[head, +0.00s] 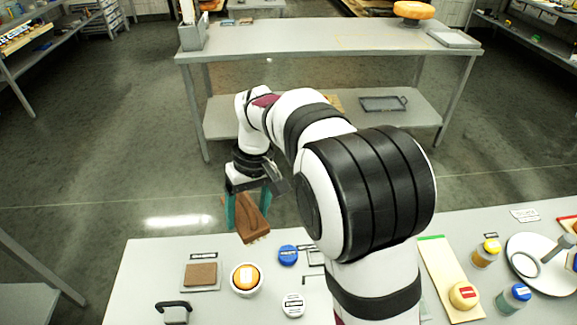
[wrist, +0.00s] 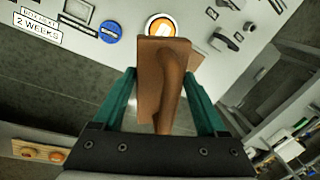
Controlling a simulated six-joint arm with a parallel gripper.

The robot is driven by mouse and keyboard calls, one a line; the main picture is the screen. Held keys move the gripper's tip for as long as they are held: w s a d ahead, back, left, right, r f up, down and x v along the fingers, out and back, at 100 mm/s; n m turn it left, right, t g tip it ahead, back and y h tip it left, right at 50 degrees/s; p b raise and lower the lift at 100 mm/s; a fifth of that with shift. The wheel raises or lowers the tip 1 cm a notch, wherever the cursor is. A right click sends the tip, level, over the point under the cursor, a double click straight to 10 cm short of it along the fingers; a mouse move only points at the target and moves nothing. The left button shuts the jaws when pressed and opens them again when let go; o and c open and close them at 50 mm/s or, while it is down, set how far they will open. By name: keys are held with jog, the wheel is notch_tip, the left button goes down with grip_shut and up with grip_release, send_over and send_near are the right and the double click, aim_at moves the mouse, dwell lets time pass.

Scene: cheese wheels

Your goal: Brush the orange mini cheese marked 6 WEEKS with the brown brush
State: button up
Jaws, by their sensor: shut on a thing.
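My gripper (head: 247,207) is shut on the brown brush (head: 254,222), a wooden block with a raised handle. In the wrist view the brush (wrist: 162,82) sits between the green fingers of my gripper (wrist: 162,98). It is held above the table's far edge, beyond a small orange cheese (head: 245,277) and apart from it in the head view. That cheese lies in a white round dish (head: 234,287). In the wrist view the orange cheese (wrist: 159,27) shows just past the brush, partly covered by it. Its marking is too small to read.
A brown pad (head: 201,273) on a grey plate lies left of the dish. A blue lid (head: 288,255) and a white round piece (head: 293,305) lie to its right. A black-handled tool (head: 174,311) is at front left. Another cheese (head: 464,295) sits on a board at right.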

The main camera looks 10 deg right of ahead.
jog(key=s+a+f+n, duration=0.2)
jog(key=a+f+n, duration=0.2)
jog(key=a+f, duration=0.7)
send_over(202, 277)
jog(key=shift+w+d+f+g, duration=0.1)
jog(key=shift+d+f+g, duration=0.05)
jog(key=shift+f, duration=0.4)
jog(key=shift+w+d+f+g, duration=0.1)
jog(key=shift+d+f+g, duration=0.05)
jog(key=shift+f, duration=1.25)
jog(key=shift+f, duration=0.55)
notch_tip(202, 277, up, 7)
dwell(0.5)
